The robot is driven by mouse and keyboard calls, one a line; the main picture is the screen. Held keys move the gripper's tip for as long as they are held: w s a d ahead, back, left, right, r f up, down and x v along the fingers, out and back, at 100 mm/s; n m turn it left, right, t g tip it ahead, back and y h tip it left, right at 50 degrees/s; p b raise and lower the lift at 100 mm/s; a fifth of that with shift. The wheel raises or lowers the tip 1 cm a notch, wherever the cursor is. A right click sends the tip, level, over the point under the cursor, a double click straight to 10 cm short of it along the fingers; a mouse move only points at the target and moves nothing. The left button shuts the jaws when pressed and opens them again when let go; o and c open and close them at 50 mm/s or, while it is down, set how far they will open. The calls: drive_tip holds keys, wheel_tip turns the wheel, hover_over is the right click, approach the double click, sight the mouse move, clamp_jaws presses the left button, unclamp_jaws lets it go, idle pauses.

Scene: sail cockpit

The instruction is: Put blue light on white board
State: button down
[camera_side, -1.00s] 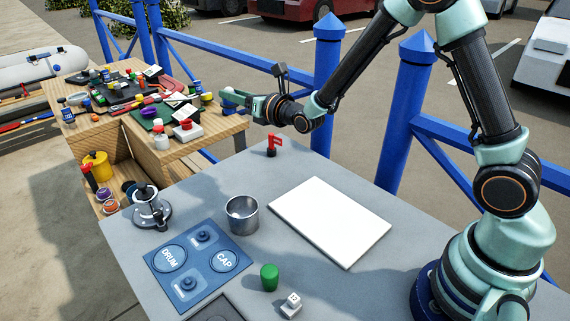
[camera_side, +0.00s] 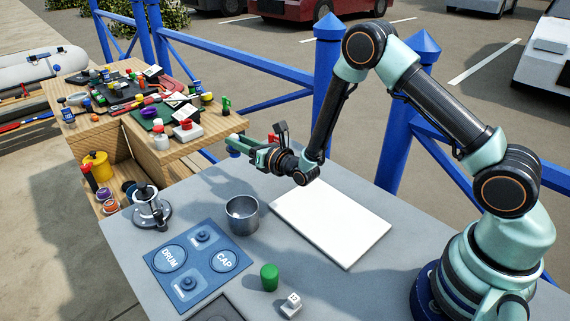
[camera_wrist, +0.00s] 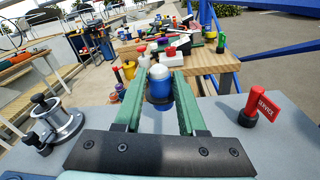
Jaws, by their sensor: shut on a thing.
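The blue light (camera_wrist: 159,89), a small blue body with a white dome, sits between the fingers of my gripper (camera_wrist: 158,92) in the wrist view. In the side view my gripper (camera_side: 240,146) is shut on it, and the blue light (camera_side: 235,153) shows only as a small blue patch at the fingertips. It is held in the air near the far left edge of the grey table. The white board (camera_side: 335,222) lies flat and bare on the table, to the right of my gripper and nearer the camera.
A metal cup (camera_side: 242,215), a blue DRUM/CAP panel (camera_side: 195,265), a winch (camera_side: 151,208), a green cylinder (camera_side: 269,276) and a white block (camera_side: 291,304) stand on the table. A red SERVICE flag (camera_wrist: 260,105) is right of my gripper. A cluttered wooden bench (camera_side: 185,148) lies beyond.

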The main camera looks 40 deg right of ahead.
drive_tip(key=shift+f, duration=3.4)
drive_tip(key=shift+f, duration=0.15)
drive_tip(key=shift+c, duration=2.4)
unclamp_jaws()
drive_tip(key=shift+s, duration=0.1)
